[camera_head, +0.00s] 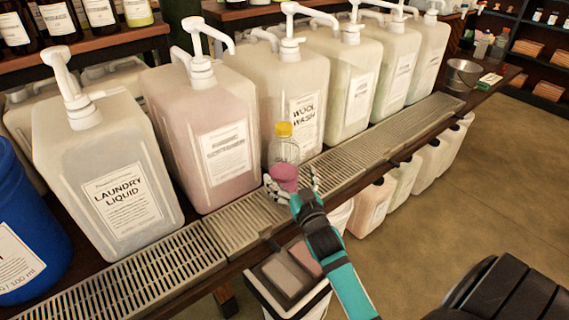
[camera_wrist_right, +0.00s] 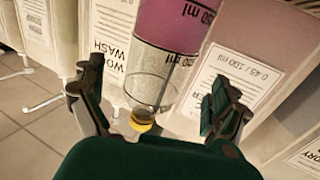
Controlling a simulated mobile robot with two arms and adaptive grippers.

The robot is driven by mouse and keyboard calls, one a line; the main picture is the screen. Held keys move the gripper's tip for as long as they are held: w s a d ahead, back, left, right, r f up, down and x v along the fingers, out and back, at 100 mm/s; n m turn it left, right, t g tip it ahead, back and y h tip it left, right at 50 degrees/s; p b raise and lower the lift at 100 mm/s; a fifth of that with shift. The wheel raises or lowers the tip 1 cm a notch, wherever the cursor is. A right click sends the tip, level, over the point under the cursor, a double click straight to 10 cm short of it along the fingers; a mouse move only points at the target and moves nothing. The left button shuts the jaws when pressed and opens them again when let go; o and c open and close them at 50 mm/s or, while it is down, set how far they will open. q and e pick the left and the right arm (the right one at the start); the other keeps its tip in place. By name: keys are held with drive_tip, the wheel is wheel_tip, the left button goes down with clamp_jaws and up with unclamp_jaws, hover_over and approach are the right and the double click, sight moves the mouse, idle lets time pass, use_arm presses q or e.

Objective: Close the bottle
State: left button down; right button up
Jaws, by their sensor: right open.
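A small clear bottle (camera_head: 284,151) with pink liquid in its lower part stands upright at the metal drip grate in front of the wool wash container. A yellow cap (camera_head: 284,129) sits at its top; I cannot tell how firmly it is seated. In the right wrist view the bottle (camera_wrist_right: 155,75) appears upside down, with ml marks and the yellow cap (camera_wrist_right: 142,119) at the bottom of the picture. My right gripper (camera_head: 291,186) is open around the bottle's lower part. Its fingers (camera_wrist_right: 155,98) show on either side, apart from it. My left gripper is not in view.
Large pump containers, including laundry liquid (camera_head: 120,200) and wool wash (camera_head: 305,112), line the back of the drip grate (camera_head: 150,280). A blue container (camera_head: 25,235) stands at the left. A metal bucket (camera_head: 463,76) stands at the far right.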

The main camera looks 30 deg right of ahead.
drive_tip(key=x, duration=0.5)
drive_tip(key=shift+w+d, duration=0.15)
drive_tip(key=shift+w, duration=0.25)
drive_tip(key=c, duration=1.6)
drive_tip(key=o, duration=1.6)
drive_tip(key=shift+s, duration=0.1)
drive_tip(key=v, duration=1.2)
